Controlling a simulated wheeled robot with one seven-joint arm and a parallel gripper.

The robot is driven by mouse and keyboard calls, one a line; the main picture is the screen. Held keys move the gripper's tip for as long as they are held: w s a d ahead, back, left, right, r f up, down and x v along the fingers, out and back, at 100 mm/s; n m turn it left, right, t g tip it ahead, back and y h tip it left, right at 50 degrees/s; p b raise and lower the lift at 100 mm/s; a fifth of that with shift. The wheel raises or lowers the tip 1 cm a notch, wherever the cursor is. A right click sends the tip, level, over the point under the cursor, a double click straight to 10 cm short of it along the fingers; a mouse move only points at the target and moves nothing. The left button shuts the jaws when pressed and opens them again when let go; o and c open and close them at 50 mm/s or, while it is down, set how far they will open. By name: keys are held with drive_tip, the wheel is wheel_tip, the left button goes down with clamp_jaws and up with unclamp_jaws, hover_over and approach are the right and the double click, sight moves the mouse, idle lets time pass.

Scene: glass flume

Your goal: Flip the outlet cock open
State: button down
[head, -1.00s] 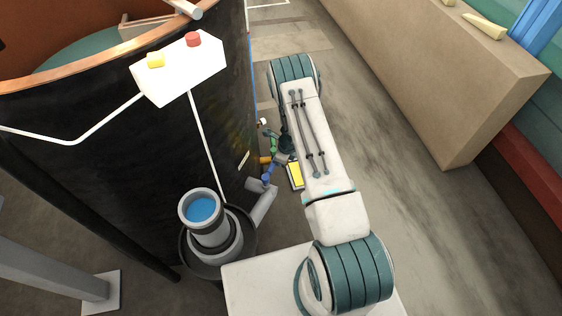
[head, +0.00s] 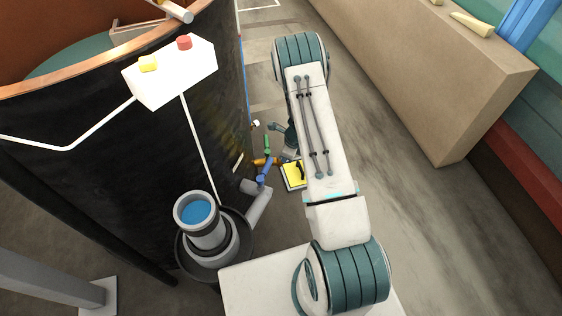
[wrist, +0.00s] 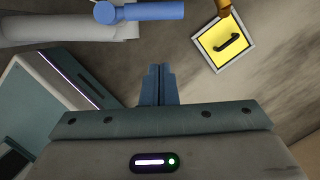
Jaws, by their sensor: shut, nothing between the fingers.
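Several coloured levers stand by the dark tank's foot. A blue lever (head: 265,172) is close to the end of a grey pipe (head: 258,206), with an orange part (head: 264,161) and a green lever (head: 267,145) beyond it. No label shows which one is the outlet cock. In the wrist view the blue lever (wrist: 150,12) lies across the top, and an orange part (wrist: 223,7) is at its right. My gripper (wrist: 157,72) is shut and empty, its fingertips apart from the blue lever in the picture. In the head view my arm hides much of the gripper.
A yellow square plate (wrist: 213,55) with a black handle shape lies right of my fingers. The dark tank (head: 110,160) carries a white box (head: 172,72) with red and yellow buttons.

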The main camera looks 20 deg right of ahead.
drive_tip(key=shift+v, duration=2.35)
drive_tip(key=shift+d, duration=0.15)
drive_tip(key=w+d+r+m+t+h+p, duration=0.1)
drive_tip(key=w+r+m+t+h+p, duration=0.15)
drive_tip(key=r+m, duration=0.85)
drive_tip(key=w+d+r+m+t+h+p, duration=0.25)
drive_tip(key=r+m, duration=0.35)
drive_tip(key=r, duration=1)
drive_tip(key=s+r+m+h+p, duration=0.1)
drive_tip(key=s+r+m, duration=0.8)
drive_tip(key=r+m, duration=0.3)
drive_tip(key=s+a+r+m+g+y+p, duration=0.1)
drive_tip(key=s+a+r+m, duration=0.2)
drive_tip(key=s+m, duration=0.3)
drive_tip(key=s+a+r+m+g+y+p, duration=0.1)
drive_tip(key=s+a+r+m, duration=0.2)
drive_tip(key=s+m, duration=0.3)
drive_tip(key=s+a+r+m+g+y+p, duration=0.1)
drive_tip(key=s+a+r+m, duration=0.2)
drive_tip(key=s, duration=0.7)
drive_tip(key=a+m, duration=0.2)
drive_tip(key=m, duration=0.1)
drive_tip(key=shift+s+g+y+p, duration=0.25)
drive_tip(key=shift+g+y+p, duration=0.05)
drive_tip(key=shift+g+y, duration=0.1)
drive_tip(key=shift+a, duration=0.2)
